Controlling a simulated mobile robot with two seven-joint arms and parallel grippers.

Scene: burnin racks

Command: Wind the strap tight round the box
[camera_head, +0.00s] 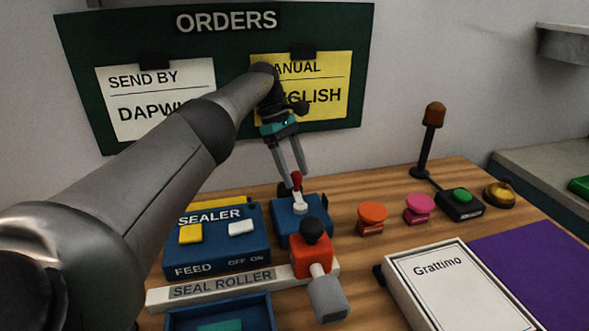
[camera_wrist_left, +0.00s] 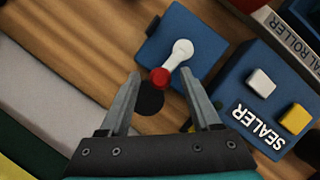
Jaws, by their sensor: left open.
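My left gripper (camera_head: 293,180) is open, pointing down just above a red-knobbed lever (camera_head: 297,181) on a small blue base (camera_head: 285,235). In the left wrist view the red knob (camera_wrist_left: 160,77) appears between the two spread fingertips (camera_wrist_left: 159,73), with nothing gripped; I cannot tell whether they touch it. The white lever arm (camera_wrist_left: 180,51) leads from the knob onto the blue base (camera_wrist_left: 205,65). A white box marked "Grattimo" (camera_head: 448,262) lies at the front right, partly cut off. I cannot make out a strap. My right gripper is not in view.
The blue sealer (camera_head: 217,253) and the seal roller (camera_head: 218,286) with its orange block (camera_head: 311,262) crowd the lever. Orange (camera_head: 372,214) and pink (camera_head: 419,206) knobs, a green button (camera_head: 462,195) and a lamp (camera_head: 434,115) stand right. A purple mat (camera_head: 535,265) is bare.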

